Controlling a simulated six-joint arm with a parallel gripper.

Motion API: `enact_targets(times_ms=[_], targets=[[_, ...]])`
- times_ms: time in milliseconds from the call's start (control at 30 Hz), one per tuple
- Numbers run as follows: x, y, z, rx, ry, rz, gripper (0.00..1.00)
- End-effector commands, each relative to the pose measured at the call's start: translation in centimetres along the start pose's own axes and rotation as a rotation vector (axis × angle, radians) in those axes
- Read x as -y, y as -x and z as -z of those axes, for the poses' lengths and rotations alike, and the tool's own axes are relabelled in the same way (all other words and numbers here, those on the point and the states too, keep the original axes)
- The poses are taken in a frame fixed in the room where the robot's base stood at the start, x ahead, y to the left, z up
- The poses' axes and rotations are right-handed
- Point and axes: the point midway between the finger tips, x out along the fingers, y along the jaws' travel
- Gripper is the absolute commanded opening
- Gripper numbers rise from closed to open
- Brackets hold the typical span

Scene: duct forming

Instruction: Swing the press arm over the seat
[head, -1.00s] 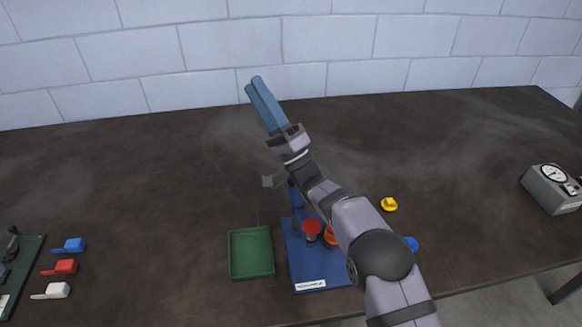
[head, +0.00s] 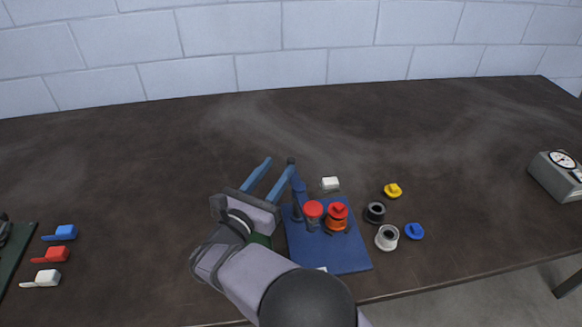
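The press stands on a blue base plate (head: 335,258) in the middle of the table. Its blue upright (head: 298,200) is at the plate's left rear, with a dark knob (head: 291,161) at the top. A red round pad (head: 313,208) is beside the upright, left of an orange and red stacked piece (head: 337,217) on the plate. I cannot tell how the pad joins the press arm. My gripper (head: 279,165) is open, its two blue fingers apart, left of the upright. The right fingertip overlaps the knob in view; contact is unclear.
Black (head: 375,213) and white (head: 387,237) rings, a yellow cap (head: 393,190), a blue cap (head: 415,231) and a white block (head: 330,184) lie around the plate's right and rear. My arm mostly hides a green tray (head: 262,240). The table behind is clear.

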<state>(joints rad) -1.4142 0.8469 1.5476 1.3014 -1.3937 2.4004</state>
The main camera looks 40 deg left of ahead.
Motion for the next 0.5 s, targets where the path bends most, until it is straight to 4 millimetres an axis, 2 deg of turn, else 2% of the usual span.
enact_targets(times_ms=[100,233,367,500], targets=[[0.5,0.9,1.1,-0.039,-0.021,0.019,0.37],[0.7,1.1,1.4,-0.052,-0.028,0.028,0.37],[0.8,0.7,1.4,-0.051,-0.027,0.028,0.37],[0.8,-0.6,1.3,-0.050,-0.026,0.029,0.37]])
